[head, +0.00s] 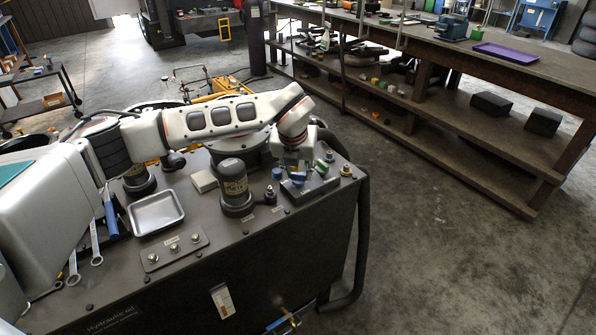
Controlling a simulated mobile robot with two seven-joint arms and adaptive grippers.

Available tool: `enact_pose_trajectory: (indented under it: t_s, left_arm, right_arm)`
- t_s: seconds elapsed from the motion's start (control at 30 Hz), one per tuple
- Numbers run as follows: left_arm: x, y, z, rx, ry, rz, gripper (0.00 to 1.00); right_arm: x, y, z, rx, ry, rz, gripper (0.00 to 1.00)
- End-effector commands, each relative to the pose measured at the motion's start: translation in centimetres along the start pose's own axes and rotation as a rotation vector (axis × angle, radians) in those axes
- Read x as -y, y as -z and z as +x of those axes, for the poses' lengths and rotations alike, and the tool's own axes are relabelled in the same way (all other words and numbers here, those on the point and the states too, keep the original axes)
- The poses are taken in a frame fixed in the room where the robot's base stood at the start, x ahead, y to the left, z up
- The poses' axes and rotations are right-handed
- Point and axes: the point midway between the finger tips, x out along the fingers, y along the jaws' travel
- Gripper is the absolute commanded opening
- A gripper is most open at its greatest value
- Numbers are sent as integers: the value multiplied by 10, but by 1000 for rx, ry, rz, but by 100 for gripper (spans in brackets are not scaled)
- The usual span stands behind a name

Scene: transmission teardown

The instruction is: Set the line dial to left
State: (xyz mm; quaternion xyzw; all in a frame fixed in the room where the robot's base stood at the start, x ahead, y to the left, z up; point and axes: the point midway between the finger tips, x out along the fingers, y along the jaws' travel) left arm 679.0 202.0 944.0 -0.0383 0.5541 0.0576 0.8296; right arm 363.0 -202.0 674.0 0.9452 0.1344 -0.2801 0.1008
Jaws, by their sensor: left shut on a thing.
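My left gripper (298,170) points down over a small dark control block (312,188) at the right end of the black cabinet top. Green knobs (322,167) sit just to the right of the fingers. My right gripper is not in view.
A dark cylindrical motor (234,188) and a small black knob (270,195) stand left of the block. A metal tray (156,212), a plate with several buttons (175,249) and wrenches (96,243) lie farther left. A thick hose (362,240) runs down the right side.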

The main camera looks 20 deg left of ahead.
Motion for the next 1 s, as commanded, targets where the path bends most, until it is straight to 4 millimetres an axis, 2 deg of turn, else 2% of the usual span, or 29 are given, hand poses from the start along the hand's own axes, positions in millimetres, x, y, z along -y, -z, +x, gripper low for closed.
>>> enact_pose_trajectory:
  t_s: [0.07,0.1,0.13,0.17,0.57,0.73,1.0]
  left_arm:
    - [0,0,0,-1,0,-2,10]
    - [0,0,0,-1,0,-2,39]
    - [0,0,0,-1,0,-2,47]
    - [0,0,0,-1,0,-2,49]
    - [0,0,-5,0,1,0,49]
    - [0,-2,-29,3,1,0,49]
    - [0,-2,-84,4,1,0,49]
  right_arm:
    - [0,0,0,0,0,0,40]
    - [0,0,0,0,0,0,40]
    - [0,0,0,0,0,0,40]
    - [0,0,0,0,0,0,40]
    - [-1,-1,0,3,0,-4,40]
    - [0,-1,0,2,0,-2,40]
    - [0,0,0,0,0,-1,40]
